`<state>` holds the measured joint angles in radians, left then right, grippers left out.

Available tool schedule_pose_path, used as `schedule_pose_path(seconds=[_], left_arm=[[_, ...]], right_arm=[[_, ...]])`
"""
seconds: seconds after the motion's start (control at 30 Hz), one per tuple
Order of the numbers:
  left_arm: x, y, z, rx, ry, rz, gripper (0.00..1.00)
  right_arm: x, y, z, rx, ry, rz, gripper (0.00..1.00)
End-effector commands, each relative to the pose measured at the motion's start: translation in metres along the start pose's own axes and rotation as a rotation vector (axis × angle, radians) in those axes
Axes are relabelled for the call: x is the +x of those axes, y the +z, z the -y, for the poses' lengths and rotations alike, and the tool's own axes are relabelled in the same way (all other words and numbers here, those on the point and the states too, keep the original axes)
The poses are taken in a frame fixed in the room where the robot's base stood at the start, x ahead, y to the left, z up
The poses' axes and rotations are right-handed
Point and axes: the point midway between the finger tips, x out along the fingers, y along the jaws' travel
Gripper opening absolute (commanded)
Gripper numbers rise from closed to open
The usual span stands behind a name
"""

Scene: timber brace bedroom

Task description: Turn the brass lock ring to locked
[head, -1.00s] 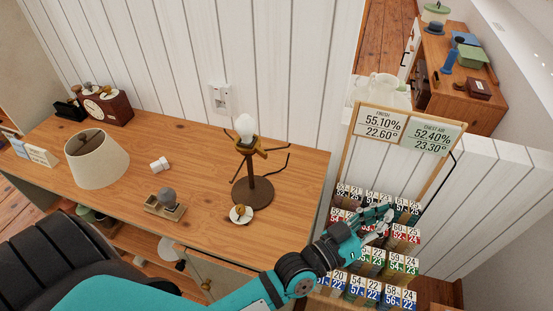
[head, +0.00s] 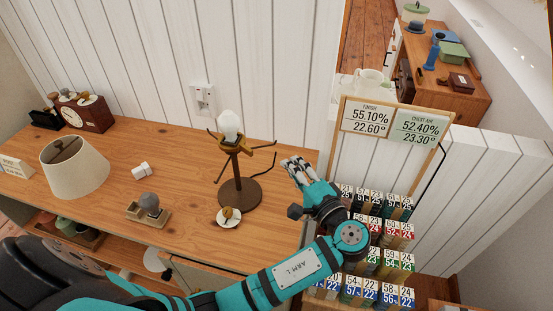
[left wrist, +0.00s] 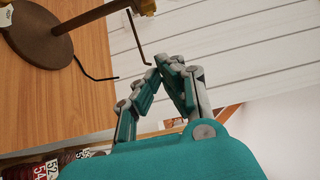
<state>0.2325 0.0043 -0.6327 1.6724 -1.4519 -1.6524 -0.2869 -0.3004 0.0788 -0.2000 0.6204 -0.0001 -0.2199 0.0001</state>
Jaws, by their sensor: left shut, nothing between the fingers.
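The brass lock ring (head: 236,147) is the brass collar below the white bulb (head: 229,124) on the dark lamp stand (head: 240,194). Thin dark arms stick out around it. In the left wrist view a brass part (left wrist: 145,6) shows at the top edge, above the round lamp base (left wrist: 38,38). My left gripper (head: 291,166) is to the right of the lamp, apart from it, its fingers pointing up and left. In the left wrist view its fingertips (left wrist: 165,63) are together and empty, below a bent dark arm. My right gripper is not in view.
The lampshade (head: 75,166), a small white piece (head: 142,171), a block with a grey knob (head: 148,210) and a small dish (head: 229,218) with a brass piece lie on the wooden desk (head: 190,180). A rack of numbered blocks (head: 370,228) stands to the right, under a framed sign (head: 392,122).

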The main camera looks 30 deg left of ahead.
Motion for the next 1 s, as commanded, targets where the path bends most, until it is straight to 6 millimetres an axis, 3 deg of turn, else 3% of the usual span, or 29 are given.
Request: schedule_pose_path(seconds=[0.47,0.7,1.0], left_arm=[[0.094,0.000,0.003,0.003,-0.001,0.000,0.00],[0.084,0.030,0.002,0.001,0.003,-0.004,0.00],[0.080,0.038,-0.001,0.000,0.003,-0.004,0.00]], right_arm=[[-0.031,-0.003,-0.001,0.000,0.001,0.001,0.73],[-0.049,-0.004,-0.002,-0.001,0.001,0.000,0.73],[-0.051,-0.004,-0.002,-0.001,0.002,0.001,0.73]])
